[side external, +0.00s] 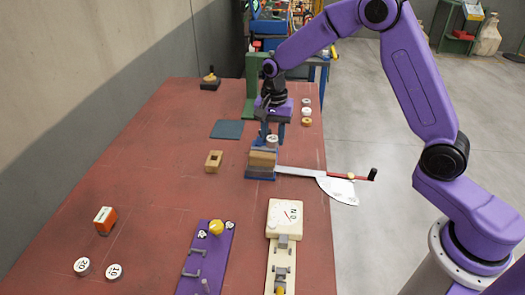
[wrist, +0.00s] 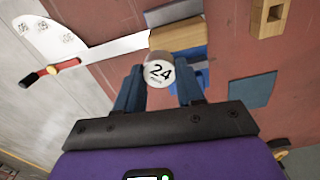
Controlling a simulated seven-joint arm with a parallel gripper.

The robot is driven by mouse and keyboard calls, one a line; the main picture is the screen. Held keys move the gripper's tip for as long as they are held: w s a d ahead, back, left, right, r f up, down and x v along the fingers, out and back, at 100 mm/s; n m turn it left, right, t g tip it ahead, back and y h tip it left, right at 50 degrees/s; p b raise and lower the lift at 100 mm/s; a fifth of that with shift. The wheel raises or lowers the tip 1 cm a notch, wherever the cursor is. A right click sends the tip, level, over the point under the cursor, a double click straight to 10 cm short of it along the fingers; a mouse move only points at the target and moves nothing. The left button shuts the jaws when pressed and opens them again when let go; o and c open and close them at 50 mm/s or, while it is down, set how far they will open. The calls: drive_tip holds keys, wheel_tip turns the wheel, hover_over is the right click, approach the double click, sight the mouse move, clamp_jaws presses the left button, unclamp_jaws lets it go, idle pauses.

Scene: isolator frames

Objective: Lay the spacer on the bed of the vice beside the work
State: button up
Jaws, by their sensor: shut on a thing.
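My gripper (side external: 271,137) is shut on a round white spacer marked 24 (wrist: 158,72). Its two dark fingers (wrist: 159,88) are on either side of the spacer, which also shows in the side view (side external: 271,140). The spacer is at the vice (side external: 261,174), which has a blue base and holds a wooden block, the work (side external: 263,158). In the wrist view the work (wrist: 178,36) lies just beyond the spacer, and blue vice parts (wrist: 200,77) show beside it. I cannot tell whether the spacer touches the vice.
A bar with a fan-shaped scale (side external: 338,189) and a red, black-ended handle (side external: 352,177) sticks out right of the vice. A hollow wooden block (side external: 213,161) and a teal mat (side external: 226,129) lie left. Discs marked 20 (side external: 82,266) and 10 (side external: 113,271) lie front left.

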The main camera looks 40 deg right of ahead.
drive_tip(key=w+f, duration=0.2)
drive_tip(key=f, duration=0.1)
drive_tip(key=shift+w+a+f, duration=0.15)
drive_tip(key=shift+w+f, duration=0.15)
drive_tip(key=shift+w, duration=0.1)
drive_tip(key=shift+w+a+f, duration=0.15)
drive_tip(key=shift+w+f, duration=0.35)
drive_tip(key=shift+f, duration=0.3)
clamp_jaws()
wheel_tip(320, 180, down, 2)
drive_tip(key=shift+f, duration=0.45)
drive_tip(key=shift+f, duration=0.55)
